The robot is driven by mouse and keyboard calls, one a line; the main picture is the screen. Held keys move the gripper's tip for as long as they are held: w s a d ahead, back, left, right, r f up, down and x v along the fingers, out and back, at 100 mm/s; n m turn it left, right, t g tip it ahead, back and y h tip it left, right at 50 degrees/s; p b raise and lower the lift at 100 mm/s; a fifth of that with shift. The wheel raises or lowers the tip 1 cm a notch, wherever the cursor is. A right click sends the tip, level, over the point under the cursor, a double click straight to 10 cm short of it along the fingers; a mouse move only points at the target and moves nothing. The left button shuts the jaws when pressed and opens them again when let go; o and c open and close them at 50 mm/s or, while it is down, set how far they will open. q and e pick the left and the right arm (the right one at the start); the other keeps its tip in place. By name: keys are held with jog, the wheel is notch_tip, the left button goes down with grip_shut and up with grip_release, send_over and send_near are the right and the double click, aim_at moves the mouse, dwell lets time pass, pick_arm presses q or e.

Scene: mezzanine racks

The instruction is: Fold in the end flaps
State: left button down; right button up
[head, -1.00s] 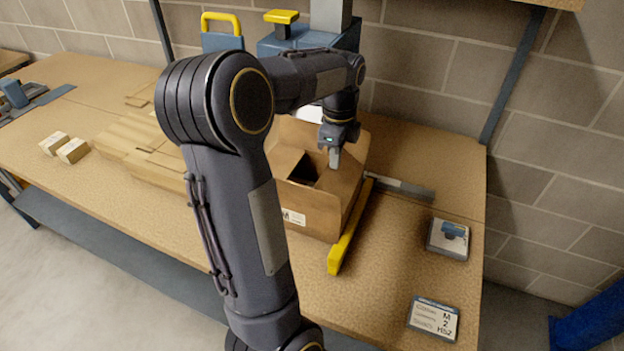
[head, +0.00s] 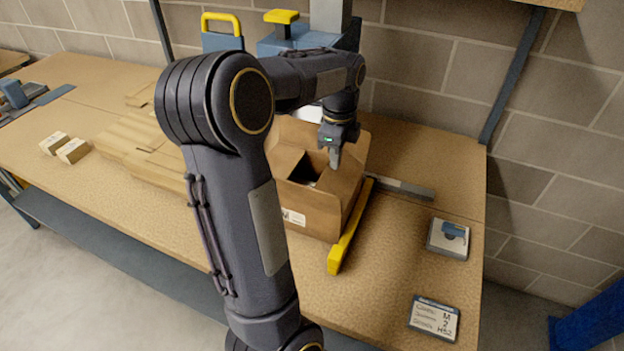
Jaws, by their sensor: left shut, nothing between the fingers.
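A brown cardboard box (head: 318,213) stands on the workbench in the head view, with a white label on its front. Its top is partly open, and a dark gap shows the inside with something pale in it. A flap on the right (head: 345,182) slopes at the box's right side. The back flap stands up behind. My left gripper (head: 335,159) is shut and empty, pointing down over the box's right part near that flap; I cannot tell whether it touches. My left arm hides the box's left side. My right gripper is not in view.
A yellow bar (head: 343,246) lies along the box's right side. A blue machine (head: 285,42) with a yellow knob stands behind. Flat cardboard (head: 140,143) and two small boxes (head: 72,151) lie left. A sign (head: 434,317) and a small device (head: 448,239) lie right.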

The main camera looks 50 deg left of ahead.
aim_at(335, 172)
pick_arm(q)
jog(key=shift+f, duration=0.3)
dwell(0.4)
jog(key=shift+f+b, duration=1.8)
jog(key=shift+f, duration=0.45)
notch_tip(335, 172, up, 9)
jog(key=p, duration=0.8)
jog(key=shift+r, duration=0.2)
jog(key=shift+f, duration=0.1)
